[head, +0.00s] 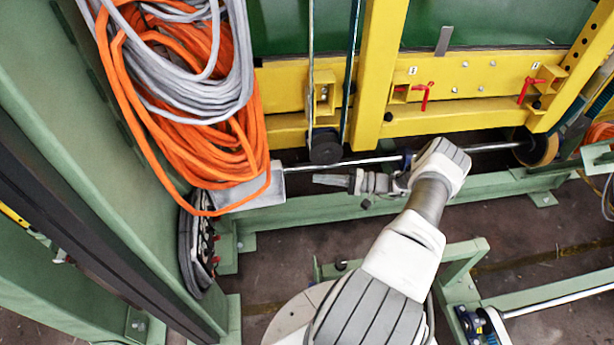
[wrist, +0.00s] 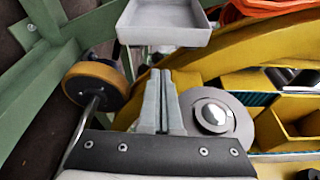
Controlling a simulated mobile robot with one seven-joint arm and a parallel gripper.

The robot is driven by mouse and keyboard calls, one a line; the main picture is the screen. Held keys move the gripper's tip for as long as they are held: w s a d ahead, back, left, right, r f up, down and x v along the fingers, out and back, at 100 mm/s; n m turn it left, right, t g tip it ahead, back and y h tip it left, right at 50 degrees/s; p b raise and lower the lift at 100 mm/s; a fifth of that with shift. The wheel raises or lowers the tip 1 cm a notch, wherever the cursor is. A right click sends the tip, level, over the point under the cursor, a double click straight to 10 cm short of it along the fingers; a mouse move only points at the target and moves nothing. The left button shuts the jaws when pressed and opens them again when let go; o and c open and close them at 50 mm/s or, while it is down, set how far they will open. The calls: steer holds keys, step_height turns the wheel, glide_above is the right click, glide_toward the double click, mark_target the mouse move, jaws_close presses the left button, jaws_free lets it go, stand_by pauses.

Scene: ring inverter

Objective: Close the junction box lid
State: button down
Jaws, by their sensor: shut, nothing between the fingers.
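A light grey, shallow tray-like piece (head: 262,196) that looks like the junction box lid is at the lower end of the hanging cables in the head view, partly covered by them. In the wrist view the same grey piece (wrist: 163,40) is at the top centre, beyond my fingertips, with a raised rim. I cannot tell how far open it is, and the box body is not clearly visible. My gripper (head: 318,179) is just right of the piece in the head view, pointing left at it. Its fingers (wrist: 160,75) are together and empty, with a visible gap to the piece.
Orange and grey cable coils (head: 215,120) hang above the piece. A yellow frame (head: 450,80) with red handles runs behind my arm. A green beam (head: 330,197) lies below my gripper. In the wrist view, a round grey disc (wrist: 212,115) and an orange wheel (wrist: 97,87) flank my fingers.

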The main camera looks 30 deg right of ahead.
mark_target(266, 175)
steer(key=b+x, duration=0.2)
steer(key=x, duration=1.6)
steer(key=shift+s+b, duration=0.1)
steer(key=shift+b, duration=0.3)
steer(key=shift+s, duration=0.1)
